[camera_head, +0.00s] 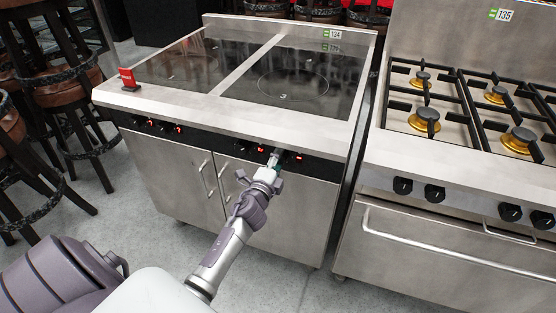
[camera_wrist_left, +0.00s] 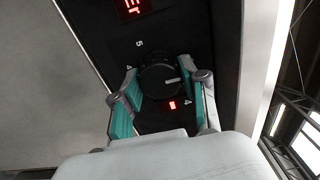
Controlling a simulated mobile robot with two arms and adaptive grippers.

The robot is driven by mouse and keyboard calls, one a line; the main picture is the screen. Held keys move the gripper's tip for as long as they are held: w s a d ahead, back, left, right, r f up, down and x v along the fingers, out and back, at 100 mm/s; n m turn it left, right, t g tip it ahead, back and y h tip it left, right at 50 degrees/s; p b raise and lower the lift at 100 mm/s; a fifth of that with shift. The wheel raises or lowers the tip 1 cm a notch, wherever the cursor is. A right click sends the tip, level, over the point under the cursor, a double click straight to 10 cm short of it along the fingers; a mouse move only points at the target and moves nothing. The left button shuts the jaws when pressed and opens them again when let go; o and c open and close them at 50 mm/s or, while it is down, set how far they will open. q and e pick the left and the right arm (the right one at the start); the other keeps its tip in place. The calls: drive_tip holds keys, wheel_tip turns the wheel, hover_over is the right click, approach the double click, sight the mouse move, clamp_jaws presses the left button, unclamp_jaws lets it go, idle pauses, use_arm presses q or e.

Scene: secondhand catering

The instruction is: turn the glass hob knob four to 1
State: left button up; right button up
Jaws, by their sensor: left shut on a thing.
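The glass hob (camera_head: 250,80) is a steel cabinet with a dark glass top and a black control strip along its front edge. The strip carries several black knobs and red displays. My left gripper (camera_head: 272,160) reaches the right part of this strip and hides the knob it is at. In the left wrist view, the black round knob (camera_wrist_left: 160,80) sits between the teal fingers of my left gripper (camera_wrist_left: 162,98), which are shut on it. A white mark shows on the knob's face, and a lit red display (camera_wrist_left: 172,105) is beside it. My right gripper is not in view.
A gas range (camera_head: 460,150) with several burners stands to the right, past a narrow gap. Bar stools (camera_head: 60,90) stand at the left. A red sign (camera_head: 128,77) sits on the hob's left front corner. The floor in front is clear.

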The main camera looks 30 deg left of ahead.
use_arm(q)
drive_tip(key=shift+m, duration=0.3)
drive_tip(key=m, duration=0.9)
idle(0.6)
drive_tip(key=o, duration=1.1)
drive_tip(key=shift+o, duration=0.2)
